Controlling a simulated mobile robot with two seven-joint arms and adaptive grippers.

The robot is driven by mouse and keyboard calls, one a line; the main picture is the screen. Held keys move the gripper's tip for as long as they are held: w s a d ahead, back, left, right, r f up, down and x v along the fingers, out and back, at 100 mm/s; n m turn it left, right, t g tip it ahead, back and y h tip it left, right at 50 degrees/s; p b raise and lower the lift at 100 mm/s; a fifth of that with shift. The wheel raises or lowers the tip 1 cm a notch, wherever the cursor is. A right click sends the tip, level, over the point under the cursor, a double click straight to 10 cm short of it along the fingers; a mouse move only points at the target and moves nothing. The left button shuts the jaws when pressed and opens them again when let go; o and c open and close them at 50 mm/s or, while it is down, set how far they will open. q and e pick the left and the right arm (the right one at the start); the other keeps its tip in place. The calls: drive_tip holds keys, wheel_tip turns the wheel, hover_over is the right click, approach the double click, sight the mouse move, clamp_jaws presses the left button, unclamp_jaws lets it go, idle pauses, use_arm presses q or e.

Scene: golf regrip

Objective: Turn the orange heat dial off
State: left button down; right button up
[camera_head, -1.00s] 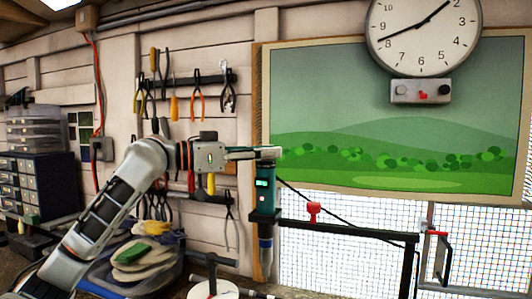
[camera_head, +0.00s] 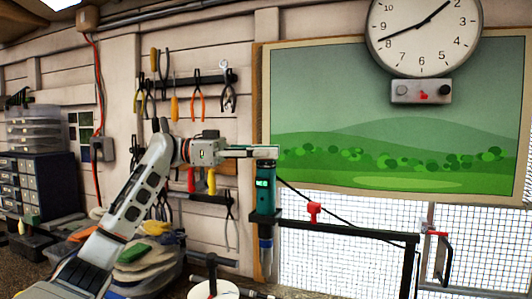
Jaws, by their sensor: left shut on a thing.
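A teal hand tool with a small lit green display (camera_head: 263,184) stands upright in a black holder, its blue-grey lower end (camera_head: 266,236) pointing down. My left gripper (camera_head: 268,152) reaches in horizontally from the left and is shut at the top of this tool. The orange heat dial cannot be made out; the fingers may cover it. My right gripper is not in view.
A black rail (camera_head: 345,228) with a red clamp knob (camera_head: 314,212) runs right from the tool, before wire mesh. A cable crosses behind it. Pliers hang on the wall rack (camera_head: 190,80). Stacked pads (camera_head: 150,252) lie below my left arm. A clock (camera_head: 424,37) hangs above.

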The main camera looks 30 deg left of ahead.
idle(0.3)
use_arm(q)
drive_tip(key=c, duration=1.8)
unclamp_jaws()
drive_tip(key=shift+o, duration=0.2)
drive_tip(key=shift+a, duration=0.1)
drive_tip(key=v, duration=1.1)
drive_tip(key=shift+s+a, duration=0.25)
drive_tip(key=shift+a, duration=0.1)
